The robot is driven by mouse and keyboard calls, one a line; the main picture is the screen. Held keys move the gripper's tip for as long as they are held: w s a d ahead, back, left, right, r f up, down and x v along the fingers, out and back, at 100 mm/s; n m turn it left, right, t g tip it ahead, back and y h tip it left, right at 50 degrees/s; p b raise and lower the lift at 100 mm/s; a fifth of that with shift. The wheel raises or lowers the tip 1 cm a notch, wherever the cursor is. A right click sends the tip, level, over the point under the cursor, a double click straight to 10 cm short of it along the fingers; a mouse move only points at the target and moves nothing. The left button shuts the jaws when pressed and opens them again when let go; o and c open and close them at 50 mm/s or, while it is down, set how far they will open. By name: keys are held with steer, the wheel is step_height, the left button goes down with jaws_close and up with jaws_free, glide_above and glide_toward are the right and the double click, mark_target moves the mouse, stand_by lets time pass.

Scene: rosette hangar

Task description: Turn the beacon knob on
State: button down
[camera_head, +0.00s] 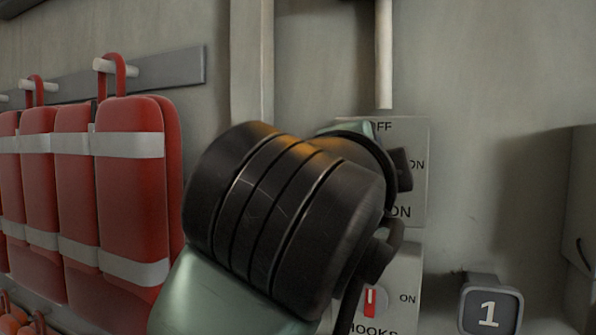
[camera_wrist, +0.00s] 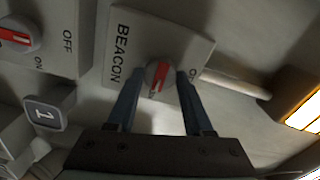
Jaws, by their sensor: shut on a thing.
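The beacon knob (camera_wrist: 158,77) is round and grey with a red stripe, on a pale plate (camera_wrist: 190,38) lettered BEACON. My gripper (camera_wrist: 158,84) is shut on the knob, with one dark finger on each side. In the head view the beacon plate (camera_head: 420,135) shows beside my arm, with OFF at the top and ON at the right. My arm and wrist hide the knob there.
A second plate with HOOKS (camera_head: 405,265) lettering sits just below, with its own red-striped knob (camera_head: 371,300). A dark sign (camera_head: 489,308) with a 1 is at lower right. Red packs (camera_head: 130,190) hang at left. A pale pipe (camera_head: 383,60) runs above the beacon plate.

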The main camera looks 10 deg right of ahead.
steer(key=shift+m, duration=0.3)
steer(key=shift+c, duration=1.5)
jaws_free()
